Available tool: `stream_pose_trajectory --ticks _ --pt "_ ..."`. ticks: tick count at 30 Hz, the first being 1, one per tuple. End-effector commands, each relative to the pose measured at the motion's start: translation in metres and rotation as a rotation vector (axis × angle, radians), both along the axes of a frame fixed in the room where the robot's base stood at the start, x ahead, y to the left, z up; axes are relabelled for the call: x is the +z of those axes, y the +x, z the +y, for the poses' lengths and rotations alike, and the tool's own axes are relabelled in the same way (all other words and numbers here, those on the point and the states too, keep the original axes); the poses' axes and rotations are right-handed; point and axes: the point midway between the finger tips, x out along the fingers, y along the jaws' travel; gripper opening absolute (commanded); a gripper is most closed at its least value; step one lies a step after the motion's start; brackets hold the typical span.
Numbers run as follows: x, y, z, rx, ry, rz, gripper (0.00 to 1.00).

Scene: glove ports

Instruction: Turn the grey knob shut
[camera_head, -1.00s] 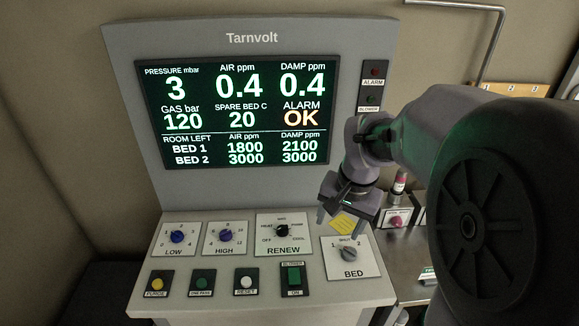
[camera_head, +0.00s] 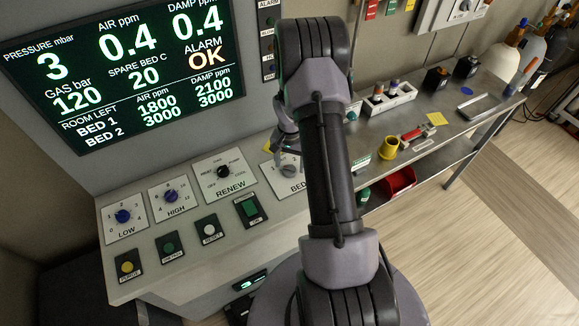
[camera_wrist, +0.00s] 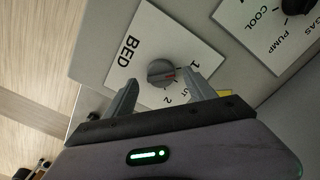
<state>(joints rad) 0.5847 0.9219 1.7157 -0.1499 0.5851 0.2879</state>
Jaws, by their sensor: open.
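The grey knob (camera_wrist: 161,72) sits on the white BED plate (camera_wrist: 135,45), marked 1 and 2 with a partly hidden label between them. In the head view the knob (camera_head: 290,171) is partly covered by my arm. My gripper (camera_wrist: 158,79) is open, with one finger on each side of the knob in the wrist view. I cannot tell how far the fingertips are above the plate or whether they touch the knob. In the head view my gripper (camera_head: 286,146) is over the BED plate.
The RENEW dial (camera_head: 223,171) is left of the BED plate, with the green blower switch (camera_head: 249,208) below it. The screen (camera_head: 125,72) reads alarm OK. A metal bench (camera_head: 440,120) with a yellow cup (camera_head: 389,148) stands to the right.

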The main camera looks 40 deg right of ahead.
Motion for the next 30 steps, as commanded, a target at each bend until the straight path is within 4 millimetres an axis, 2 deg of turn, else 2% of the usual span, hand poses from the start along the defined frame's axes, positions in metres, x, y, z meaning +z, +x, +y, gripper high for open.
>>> stream_pose_trajectory --ticks 3,6,14,17,24,30 --pt "-0.014 0.0 0.0 0.0 0.0 0.0 0.64" --pt "-0.019 0.0 0.0 0.0 0.0 -0.001 0.64" --pt "-0.02 0.0 0.0 0.0 0.0 -0.001 0.64" --pt "-0.02 0.0 0.0 0.0 0.0 -0.001 0.48" --pt "-0.02 0.0 0.0 0.0 0.0 -0.001 0.02" --pt "-0.021 0.001 0.0 -0.016 0.0 -0.001 0.02"
